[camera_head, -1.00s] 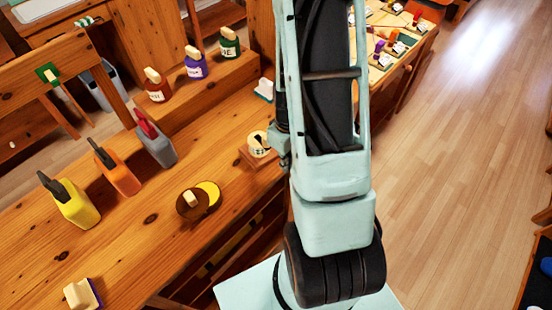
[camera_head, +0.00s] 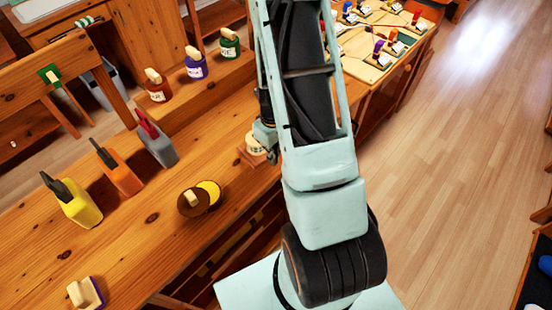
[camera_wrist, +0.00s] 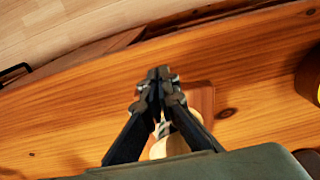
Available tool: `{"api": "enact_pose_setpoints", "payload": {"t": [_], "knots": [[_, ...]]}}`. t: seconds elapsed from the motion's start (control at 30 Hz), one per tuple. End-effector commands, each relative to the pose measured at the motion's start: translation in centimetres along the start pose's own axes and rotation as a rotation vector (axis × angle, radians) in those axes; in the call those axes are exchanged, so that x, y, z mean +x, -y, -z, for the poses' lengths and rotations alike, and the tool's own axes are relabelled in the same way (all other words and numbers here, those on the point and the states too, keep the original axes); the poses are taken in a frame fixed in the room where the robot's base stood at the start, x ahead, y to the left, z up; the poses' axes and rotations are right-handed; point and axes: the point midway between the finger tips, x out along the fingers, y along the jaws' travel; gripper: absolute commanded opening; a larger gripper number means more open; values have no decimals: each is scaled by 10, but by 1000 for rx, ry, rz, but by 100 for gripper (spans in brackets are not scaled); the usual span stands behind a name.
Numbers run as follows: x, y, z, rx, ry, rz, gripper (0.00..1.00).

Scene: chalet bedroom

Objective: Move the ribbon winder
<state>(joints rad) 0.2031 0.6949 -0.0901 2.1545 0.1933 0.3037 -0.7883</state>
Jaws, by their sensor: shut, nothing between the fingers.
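What looks like the ribbon winder (camera_head: 253,148), a cream round piece on a small wooden base, sits near the front edge of the wooden bench, partly hidden by my arm. In the wrist view its cream part (camera_wrist: 172,146) shows below the fingertips and its reddish-brown base (camera_wrist: 205,100) shows to the right. My gripper (camera_wrist: 160,74) is shut and empty, with its fingers over the winder. I cannot tell whether they touch it. In the head view my gripper is mostly hidden behind my arm.
A brown and yellow round item (camera_head: 195,200) lies nearer on the bench (camera_head: 150,245). Yellow (camera_head: 74,205), orange (camera_head: 122,174) and grey (camera_head: 157,145) containers stand to the left. Several labelled bottles (camera_head: 195,66) stand on a raised shelf.

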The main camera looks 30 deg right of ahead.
Motion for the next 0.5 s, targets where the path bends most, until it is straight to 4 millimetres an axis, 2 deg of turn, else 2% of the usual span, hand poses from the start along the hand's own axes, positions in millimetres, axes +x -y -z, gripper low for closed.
{"api": "enact_pose_setpoints", "payload": {"t": [0.03,0.2,0.5], "knots": [[2,-1,14,-6,-8,-5,0],[3,0,57,-6,-9,-5,0],[3,0,122,-4,-8,-4,0]]}}
